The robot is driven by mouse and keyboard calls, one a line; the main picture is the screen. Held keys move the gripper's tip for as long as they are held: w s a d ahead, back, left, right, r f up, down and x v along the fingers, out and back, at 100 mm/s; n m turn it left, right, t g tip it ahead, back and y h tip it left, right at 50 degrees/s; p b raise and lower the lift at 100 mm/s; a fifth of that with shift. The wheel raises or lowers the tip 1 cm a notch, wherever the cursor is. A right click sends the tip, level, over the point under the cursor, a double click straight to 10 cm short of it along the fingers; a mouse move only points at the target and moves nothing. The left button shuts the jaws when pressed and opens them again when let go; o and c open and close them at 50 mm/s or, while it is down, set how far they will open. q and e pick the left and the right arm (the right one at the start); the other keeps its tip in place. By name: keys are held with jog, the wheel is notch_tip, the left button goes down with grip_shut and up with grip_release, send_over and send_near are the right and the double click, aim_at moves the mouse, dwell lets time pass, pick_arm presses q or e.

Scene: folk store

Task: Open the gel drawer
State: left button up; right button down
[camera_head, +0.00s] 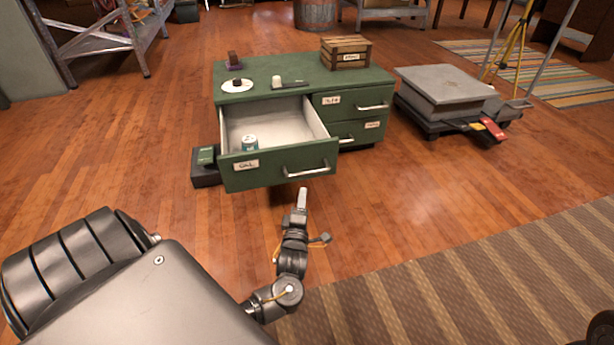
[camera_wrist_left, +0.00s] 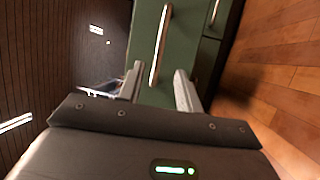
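The green cabinet (camera_head: 300,72) stands on the wood floor. Its left drawer (camera_head: 250,173), with a label that seems to read GEL, is pulled well out and shows a pale inside with a small teal-labelled can (camera_head: 249,143) in it. The drawer's metal bar handle (camera_head: 306,171) also shows in the left wrist view (camera_wrist_left: 160,45). My left gripper (camera_head: 302,192) is just in front of the handle. In the left wrist view its two fingers (camera_wrist_left: 158,78) are apart, with the handle lying between and beyond their tips. I cannot tell whether they touch it.
Two shut drawers are at the cabinet's right, upper (camera_head: 350,101) and lower (camera_head: 357,130). A wooden crate (camera_head: 346,53) stands on top. A dark box (camera_head: 205,166) is on the floor at the left. A low platform (camera_head: 450,92) stands right. Floor in front is clear.

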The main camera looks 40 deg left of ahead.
aim_at(307, 173)
pick_arm(q)
jog(key=shift+b+x, duration=2.1)
jog(key=shift+x, duration=3.05)
grip_shut()
jog(key=shift+w, duration=0.1)
